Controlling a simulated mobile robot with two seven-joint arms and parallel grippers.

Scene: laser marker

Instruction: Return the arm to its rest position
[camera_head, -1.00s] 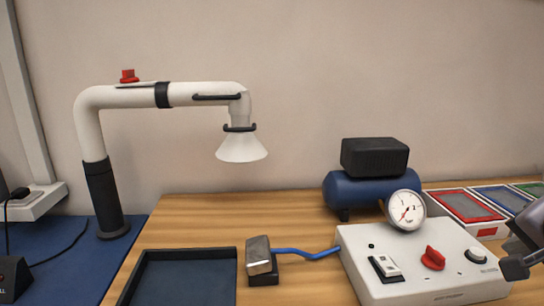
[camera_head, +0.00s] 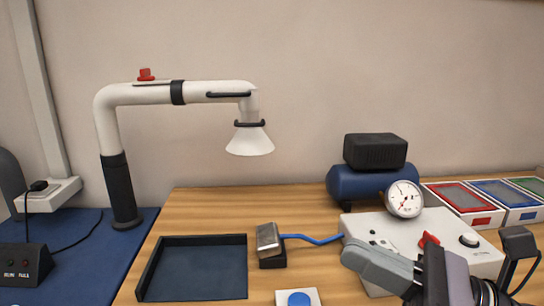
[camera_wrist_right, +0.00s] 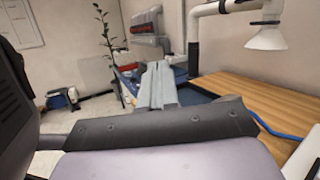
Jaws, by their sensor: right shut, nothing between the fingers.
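My right gripper (camera_head: 352,256) reaches in from the lower right in the head view, in front of the white control box (camera_head: 375,228). Its fingers are together and empty, pointing left. It hides part of the box front and some of the red knob (camera_head: 428,239). In the right wrist view the gripper (camera_wrist_right: 158,66) points over the left part of the bench, with its two grey fingers side by side. My left gripper is not in view.
A white extraction arm (camera_head: 140,94) with a cone hood (camera_head: 250,140) stands over the bench. A dark tray (camera_head: 197,268), a metal-headed tool (camera_head: 268,238) with blue hose and a blue button (camera_head: 299,299) lie left of my gripper. A gauge (camera_head: 404,199) rises behind the control box.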

